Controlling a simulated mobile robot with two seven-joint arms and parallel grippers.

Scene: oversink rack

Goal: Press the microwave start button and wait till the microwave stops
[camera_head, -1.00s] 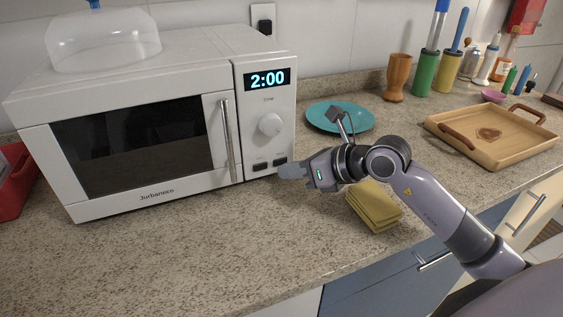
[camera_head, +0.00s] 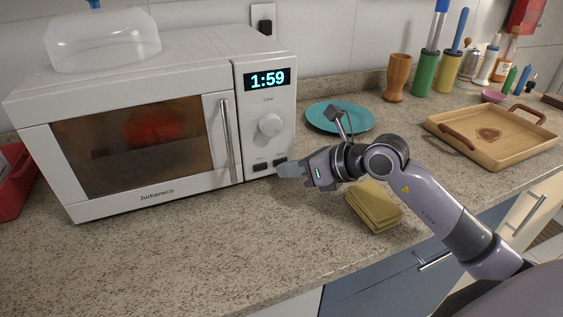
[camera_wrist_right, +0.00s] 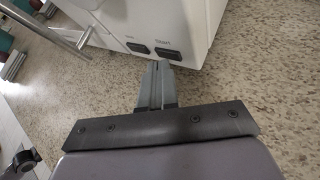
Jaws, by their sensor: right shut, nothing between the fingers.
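A white microwave (camera_head: 150,110) stands on the counter with its door closed. Its display (camera_head: 267,79) reads 1:59. The window is lit and a red shape (camera_head: 152,126) shows inside. Two dark buttons sit low on the panel; the one labelled Start (camera_wrist_right: 168,53) is the right one in the right wrist view. My right gripper (camera_head: 281,170) is shut and empty, its fingertips at the panel's lower right corner beside the start button. In the wrist view the fingertips (camera_wrist_right: 158,64) are just below that button; whether they touch it I cannot tell. My left gripper is out of view.
A teal plate (camera_head: 340,117) is behind the arm. A wooden tray (camera_head: 491,135) and several bottles stand to the right. The counter in front of the microwave is clear.

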